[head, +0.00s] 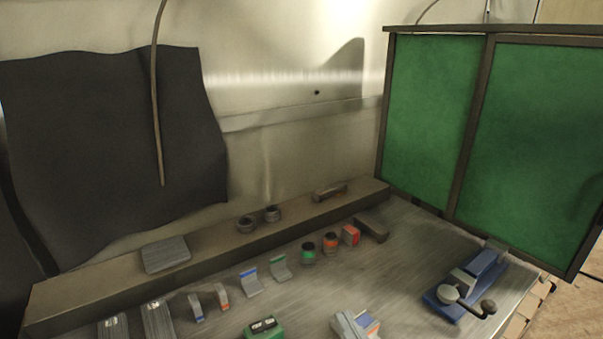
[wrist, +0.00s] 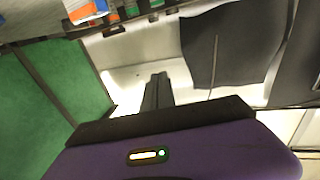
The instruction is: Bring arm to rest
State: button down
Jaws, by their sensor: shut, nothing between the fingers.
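My gripper (wrist: 157,80) shows in the wrist view beyond its purple housing. Its two dark fingers are close together, shut, with nothing between them. It appears clear of the workbench items, with the pale wall and a dark hanging sheet (wrist: 235,45) behind it. The wrist view is rolled over, with the bench items along its top edge. My gripper and arm do not show in the head view.
The metal workbench (head: 405,250) holds several small blocks, rings, a green box (head: 263,328) and a blue vise-like device (head: 467,283). A raised ledge (head: 100,282) runs along the back. Green panels (head: 530,130) stand at the right. A cable (head: 156,100) hangs at the left.

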jog(key=s+d+f+m+h, duration=0.1)
jog(key=s+d+f+h, duration=0.1)
jog(key=s, duration=0.8)
jog(key=s+d+f+m+g+h, duration=0.1)
jog(key=s+d+f, duration=0.4)
jog(key=s, duration=0.5)
jog(key=s+d+f+m+g+h, duration=0.1)
jog(key=s+d+f+h, duration=0.2)
jog(key=s+d, duration=0.3)
jog(key=s+f, duration=0.1)
jog(key=s, duration=0.4)
jog(key=shift+f+m, duration=0.15)
jog(key=shift+m, duration=0.25)
jog(key=shift+a, duration=0.1)
